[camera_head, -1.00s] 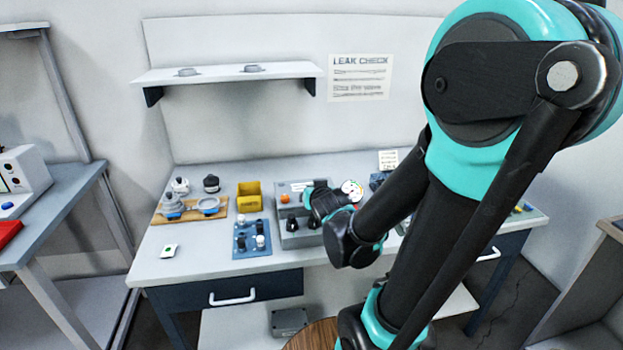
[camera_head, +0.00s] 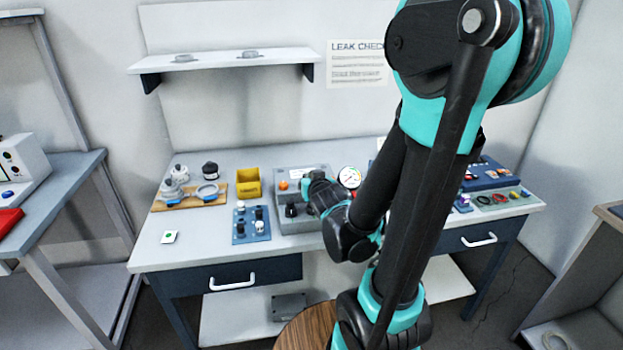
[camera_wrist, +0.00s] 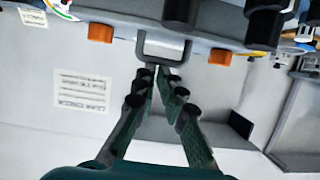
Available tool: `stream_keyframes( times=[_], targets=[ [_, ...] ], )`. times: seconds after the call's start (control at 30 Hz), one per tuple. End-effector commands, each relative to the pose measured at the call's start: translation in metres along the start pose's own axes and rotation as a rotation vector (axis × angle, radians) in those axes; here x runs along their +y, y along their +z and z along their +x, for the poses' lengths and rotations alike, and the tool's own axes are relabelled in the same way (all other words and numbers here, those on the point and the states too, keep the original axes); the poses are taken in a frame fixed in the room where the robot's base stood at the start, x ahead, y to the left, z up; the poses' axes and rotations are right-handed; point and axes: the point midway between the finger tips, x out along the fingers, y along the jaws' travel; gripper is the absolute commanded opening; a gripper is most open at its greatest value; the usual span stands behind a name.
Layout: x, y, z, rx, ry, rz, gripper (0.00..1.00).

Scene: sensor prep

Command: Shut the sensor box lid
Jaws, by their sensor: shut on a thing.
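The grey sensor box (camera_head: 298,226) stands on the bench, with black cylindrical sensors (camera_head: 291,210) in its front part. Its lid (camera_head: 318,172) appears raised at the back; its exact angle is unclear. An orange latch (camera_head: 283,185) shows on the left. In the wrist view, which looks upside down, the lid edge (camera_wrist: 125,35) carries orange latches on either side (camera_wrist: 100,33) of a grey U-shaped handle (camera_wrist: 186,50). My gripper (camera_wrist: 160,72) is shut on this handle. In the head view my gripper (camera_head: 308,187) is at the lid, and the handle is hidden there.
A round gauge (camera_head: 349,177) stands just right of the box. A blue sensor block (camera_head: 240,237), a yellow bin (camera_head: 248,183) and a wooden board (camera_head: 160,206) lie to the left. A blue case (camera_head: 500,181) is at the right. The bench's front left is mostly clear.

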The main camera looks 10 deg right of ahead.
Motion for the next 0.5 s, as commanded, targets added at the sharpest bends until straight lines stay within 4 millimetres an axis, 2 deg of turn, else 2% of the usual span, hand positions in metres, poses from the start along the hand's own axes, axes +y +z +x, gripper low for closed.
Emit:
stream_keyframes(
  times=[0.03, 0.5],
  targets=[
    [0.005, 0.021, -0.006, -0.07, 0.022, 0.014, 0.0],
    [0.005, 0.017, -0.036, -0.052, 0.018, 0.013, 0.0]
  ],
)
